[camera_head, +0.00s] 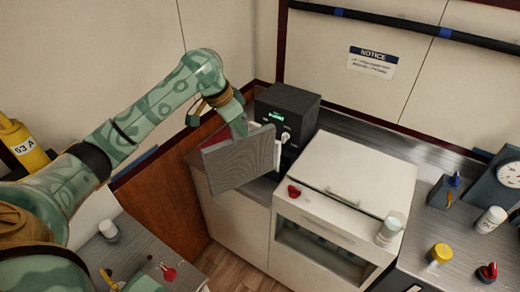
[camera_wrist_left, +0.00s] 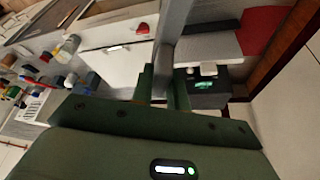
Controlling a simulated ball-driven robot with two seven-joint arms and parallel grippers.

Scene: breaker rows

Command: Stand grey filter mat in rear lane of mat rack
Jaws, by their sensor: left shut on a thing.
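The grey filter mat (camera_head: 238,160) is a flat, ribbed slab, held tilted above the counter in front of the black box. My left gripper (camera_head: 240,128) is shut on its upper edge. In the left wrist view the mat shows nearly edge-on as a grey strip (camera_wrist_left: 174,25) between the fingers of the gripper (camera_wrist_left: 163,85). I cannot clearly make out the mat rack or its lanes; the held mat covers part of the counter there. My right gripper is not in view.
A black box (camera_head: 287,108) with a green display stands behind the mat. A red flat thing (camera_wrist_left: 266,28) lies on the counter near it. A white lidded cabinet (camera_head: 345,172) with a red knob (camera_head: 294,191) is to the right. Jars stand further right.

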